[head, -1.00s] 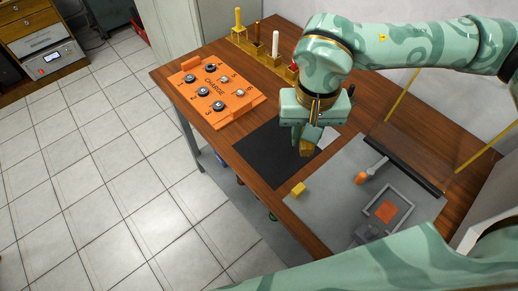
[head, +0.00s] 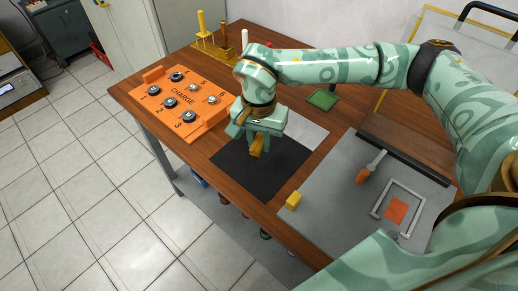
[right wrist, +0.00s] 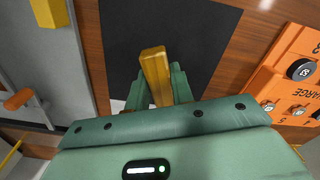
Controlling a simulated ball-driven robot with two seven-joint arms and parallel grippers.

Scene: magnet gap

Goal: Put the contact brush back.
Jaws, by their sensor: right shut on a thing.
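My right gripper (head: 257,148) is shut on a gold-brown bar-shaped piece, low over the black mat. The right wrist view shows this gold-brown piece (right wrist: 155,75) upright between the green fingers. Its lower end is hard to make out, so I cannot tell for certain that it is the contact brush or whether it touches the mat. At the back of the table, a yellow rack (head: 210,43) holds a yellow-handled tool (head: 201,21), a brown tool (head: 223,35) and a white tool (head: 245,38). My left gripper is out of view.
The orange charge board (head: 180,98) with numbered round parts lies left of the black mat (head: 240,180). A yellow block (head: 293,200) sits at the front edge of the grey plate (head: 325,215), which bears a grey frame. A green pad (head: 322,99) lies behind the mat.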

